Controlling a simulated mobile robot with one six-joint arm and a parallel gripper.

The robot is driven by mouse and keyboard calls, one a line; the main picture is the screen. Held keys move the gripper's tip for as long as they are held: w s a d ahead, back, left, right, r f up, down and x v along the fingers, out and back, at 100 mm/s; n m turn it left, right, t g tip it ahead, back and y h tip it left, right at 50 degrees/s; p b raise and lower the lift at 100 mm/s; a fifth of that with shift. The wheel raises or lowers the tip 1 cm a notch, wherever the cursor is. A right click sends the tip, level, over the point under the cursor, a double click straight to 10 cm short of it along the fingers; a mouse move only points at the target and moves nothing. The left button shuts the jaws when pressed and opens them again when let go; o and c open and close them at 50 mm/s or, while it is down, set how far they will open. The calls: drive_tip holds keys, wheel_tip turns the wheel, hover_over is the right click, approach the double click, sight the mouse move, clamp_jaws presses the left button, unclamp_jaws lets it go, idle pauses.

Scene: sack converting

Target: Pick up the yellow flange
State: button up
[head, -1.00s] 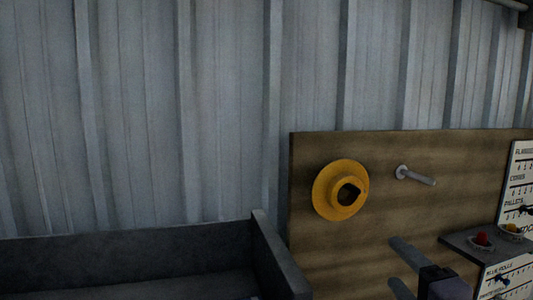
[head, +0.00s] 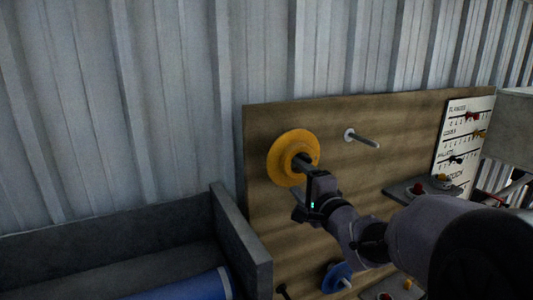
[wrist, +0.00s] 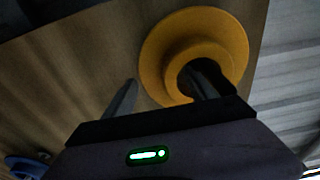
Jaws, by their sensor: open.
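The yellow flange (head: 283,150) is a round disc with a raised hub and a dark central hole. It hangs upright on the upper left of the wooden board (head: 400,125); its support is hidden. It also shows in the wrist view (wrist: 165,45). My gripper (head: 300,183) is open, close in front of the flange's lower right. In the wrist view my gripper (wrist: 166,78) has one finger overlapping the hub's dark hole and the other outside the disc, to the left. I cannot tell whether the finger is inside the hole or touching.
A bare metal peg (head: 362,139) sticks out right of the flange. A blue flange (head: 337,277) is lower on the board. A small shelf (head: 405,190) and a marked white panel (head: 465,130) are at right. A grey bin (head: 240,240) holds a blue roll (head: 190,287).

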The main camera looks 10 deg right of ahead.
drive_tip(key=shift+w+a+f, duration=0.1)
drive_tip(key=shift+w+a, duration=0.1)
drive_tip(key=shift+w, duration=0.25)
drive_tip(key=shift+w+a+f, duration=0.1)
drive_tip(key=shift+w+a, duration=0.1)
drive_tip(key=shift+w, duration=0.25)
drive_tip(key=shift+s+d+r, duration=0.1)
drive_tip(key=shift+s+r, duration=0.1)
drive_tip(key=shift+s, duration=0.2)
drive_tip(key=shift+c, duration=1.1)
drive_tip(key=shift+s, duration=0.1)
drive_tip(key=c, duration=0.4)
drive_tip(key=shift+w+f, duration=0.1)
drive_tip(key=shift+w, duration=0.15)
clamp_jaws()
drive_tip(key=shift+r, duration=0.2)
drive_tip(key=shift+r, duration=0.45)
drive_tip(key=shift+s+r, duration=0.15)
drive_tip(key=shift+r, duration=0.05)
drive_tip(key=b+v, duration=0.2)
drive_tip(key=v, duration=1.5)
drive_tip(key=shift+s, duration=0.4)
